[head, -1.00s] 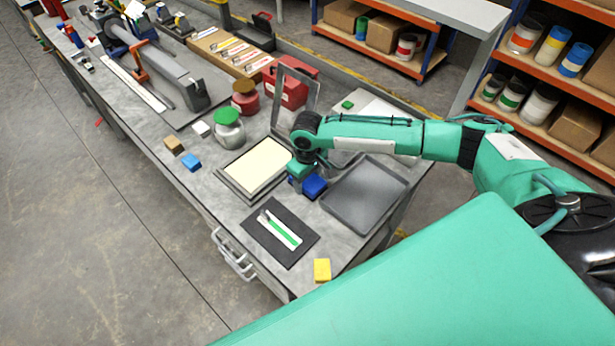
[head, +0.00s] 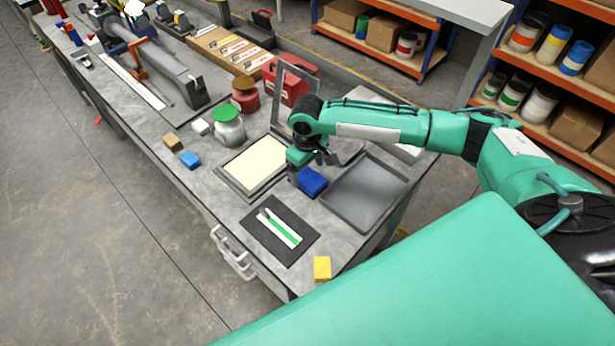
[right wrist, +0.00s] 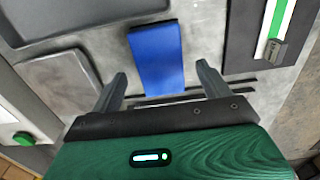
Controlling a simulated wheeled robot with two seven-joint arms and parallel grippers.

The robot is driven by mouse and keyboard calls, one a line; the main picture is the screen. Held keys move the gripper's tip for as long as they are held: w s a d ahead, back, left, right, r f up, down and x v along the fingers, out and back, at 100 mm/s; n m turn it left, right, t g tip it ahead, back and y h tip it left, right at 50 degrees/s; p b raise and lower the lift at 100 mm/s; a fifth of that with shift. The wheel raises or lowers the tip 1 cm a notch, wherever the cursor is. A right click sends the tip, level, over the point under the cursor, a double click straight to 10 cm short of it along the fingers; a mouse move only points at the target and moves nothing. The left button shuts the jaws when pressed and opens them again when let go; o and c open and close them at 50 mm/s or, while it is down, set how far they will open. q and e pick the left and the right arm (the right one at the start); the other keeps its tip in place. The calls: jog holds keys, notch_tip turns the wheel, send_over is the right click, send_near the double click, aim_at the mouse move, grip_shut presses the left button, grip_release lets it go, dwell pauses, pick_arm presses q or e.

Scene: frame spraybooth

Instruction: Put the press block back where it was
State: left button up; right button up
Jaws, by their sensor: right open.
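A dark blue block (head: 312,182), which I take to be the press block, stands on the grey bench between the framed cream panel (head: 232,185) and the grey tray (head: 340,212). My right gripper (head: 299,168) is just above and behind it, open and empty. In the right wrist view the blue block (right wrist: 157,58) lies ahead of and between the two spread fingertips (right wrist: 162,74), apart from both. My left gripper is not in view.
A black mat (head: 262,238) with a green-and-white tool lies in front. A yellow block (head: 322,268) sits at the front edge. A raised clear frame (head: 309,100) stands behind the gripper. A green-lidded jar (head: 229,130) and small blocks stand left.

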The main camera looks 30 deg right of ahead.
aim_at(307, 177)
notch_tip(307, 177, up, 8)
jog(key=b, duration=0.1)
jog(key=shift+r+b, duration=0.25)
jog(key=shift+b, duration=0.1)
